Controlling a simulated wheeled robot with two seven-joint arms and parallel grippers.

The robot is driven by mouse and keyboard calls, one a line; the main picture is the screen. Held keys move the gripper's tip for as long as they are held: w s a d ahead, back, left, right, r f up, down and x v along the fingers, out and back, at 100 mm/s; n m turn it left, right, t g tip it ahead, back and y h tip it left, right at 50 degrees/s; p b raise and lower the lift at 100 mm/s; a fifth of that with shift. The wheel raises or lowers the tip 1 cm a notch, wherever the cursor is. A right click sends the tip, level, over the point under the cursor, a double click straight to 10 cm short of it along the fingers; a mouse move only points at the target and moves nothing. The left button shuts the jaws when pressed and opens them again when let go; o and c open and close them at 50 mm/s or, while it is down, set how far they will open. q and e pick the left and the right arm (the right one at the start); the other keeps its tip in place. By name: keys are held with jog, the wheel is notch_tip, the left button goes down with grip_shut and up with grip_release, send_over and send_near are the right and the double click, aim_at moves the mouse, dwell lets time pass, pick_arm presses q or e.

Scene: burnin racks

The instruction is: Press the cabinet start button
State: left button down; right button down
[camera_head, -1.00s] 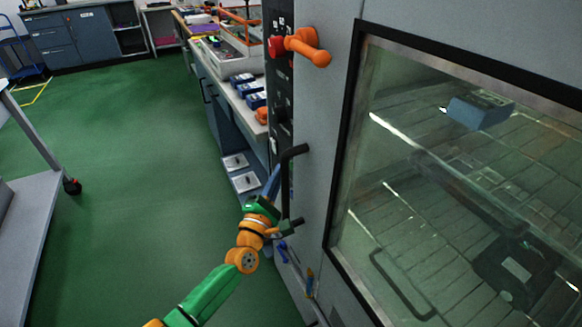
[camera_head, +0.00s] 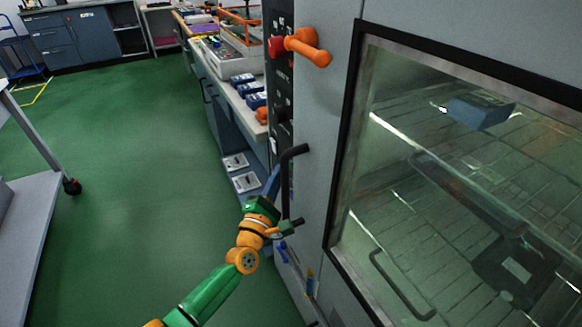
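The grey cabinet (camera_head: 340,110) fills the right side, with a closed, black-framed glass door (camera_head: 440,150). Its narrow dark control panel (camera_head: 281,100) is seen at a steep angle, with small pale markings and a red round part (camera_head: 275,47). I cannot tell which control is the start button. My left arm reaches up from the bottom. My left gripper (camera_head: 288,228) is beside the cabinet's front edge, low below the panel, near the bottom of a black bar handle (camera_head: 287,180). Its fingers are too small and overlapped to read. My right gripper is out of view.
An orange lever handle (camera_head: 305,45) sticks out at the cabinet's upper front. A bench (camera_head: 222,75) with blue boxes (camera_head: 248,90) runs behind the cabinet. A grey cart (camera_head: 40,220) stands at left. The green floor (camera_head: 140,160) between is clear.

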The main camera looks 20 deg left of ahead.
pick_arm(q)
jog(key=shift+w+d, duration=0.1)
dwell(0.4)
jog(key=shift+w+d, duration=0.2)
jog(key=shift+w, duration=0.05)
jog(key=shift+w+d+b, duration=0.3)
dwell(0.7)
jog(key=shift+a, duration=0.1)
jog(key=shift+s+a, duration=0.45)
jog(key=shift+s, duration=0.2)
jog(key=s+a, duration=0.1)
jog(key=s, duration=0.1)
jog(key=s+a, duration=0.1)
jog(key=a, duration=0.1)
jog(key=shift+s+a+p, duration=0.15)
jog(key=shift+s+p, duration=0.15)
jog(key=shift+s, duration=0.05)
dwell(0.7)
